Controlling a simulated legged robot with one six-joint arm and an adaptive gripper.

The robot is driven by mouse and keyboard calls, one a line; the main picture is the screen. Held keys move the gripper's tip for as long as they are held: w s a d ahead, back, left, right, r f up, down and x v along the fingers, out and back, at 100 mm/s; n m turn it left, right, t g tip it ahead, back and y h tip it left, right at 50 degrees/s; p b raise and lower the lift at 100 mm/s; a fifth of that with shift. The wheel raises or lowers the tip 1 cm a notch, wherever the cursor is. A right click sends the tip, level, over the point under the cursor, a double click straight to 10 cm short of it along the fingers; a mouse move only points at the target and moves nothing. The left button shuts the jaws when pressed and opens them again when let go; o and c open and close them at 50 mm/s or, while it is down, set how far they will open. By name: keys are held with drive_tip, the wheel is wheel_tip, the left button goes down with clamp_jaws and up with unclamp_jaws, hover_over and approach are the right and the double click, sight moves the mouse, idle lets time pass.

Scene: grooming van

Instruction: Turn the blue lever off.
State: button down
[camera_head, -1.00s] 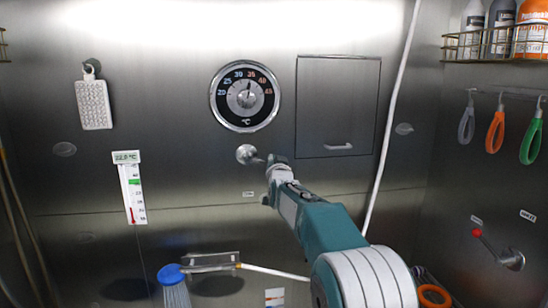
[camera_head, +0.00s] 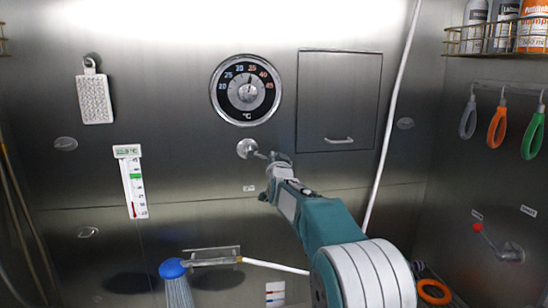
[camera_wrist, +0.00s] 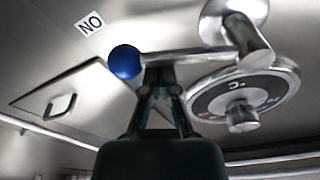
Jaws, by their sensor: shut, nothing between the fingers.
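The blue lever shows in the wrist view as a blue ball knob (camera_wrist: 125,62) on a metal bar that runs right to a round wall pivot. In the head view its round mount (camera_head: 247,148) and a short piece of bar show below the dial; my gripper hides the knob. My gripper (camera_wrist: 160,76) is shut and empty, its tips against or very close to the bar beside the knob; contact is unclear. In the head view my gripper (camera_head: 278,160) is at the bar's right end. An upside-down ON label (camera_wrist: 90,23) is near the knob.
The temperature dial (camera_head: 246,90) is above the lever and a closed cabinet door (camera_head: 338,105) is to its right. A blue shower head (camera_head: 172,269) sprays water below left. A red-knobbed lever (camera_head: 497,243) is on the right wall. A pale hose (camera_head: 393,115) runs down the wall.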

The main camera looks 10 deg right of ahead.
drive_tip(key=a+f+m, duration=0.1)
drive_tip(key=m, duration=0.2)
drive_tip(key=a+f+m+h, duration=0.1)
drive_tip(key=f+m, duration=0.1)
drive_tip(key=m, duration=0.2)
drive_tip(key=a+f+m+g, duration=0.1)
drive_tip(key=f+m, duration=0.1)
drive_tip(key=m, duration=0.1)
drive_tip(key=shift+a+f+m+h, duration=0.2)
drive_tip(key=shift+a+m+h, duration=0.1)
drive_tip(key=shift+m, duration=0.1)
drive_tip(key=shift+a+f+m+g, duration=0.2)
drive_tip(key=shift+a+m, duration=0.35)
drive_tip(key=shift+m, duration=0.45)
drive_tip(key=shift+a+f+m+g, duration=0.1)
drive_tip(key=shift+a+f+m, duration=0.15)
drive_tip(key=shift+a+m, duration=0.55)
drive_tip(key=shift+d+m, duration=0.2)
drive_tip(key=shift+m, duration=0.1)
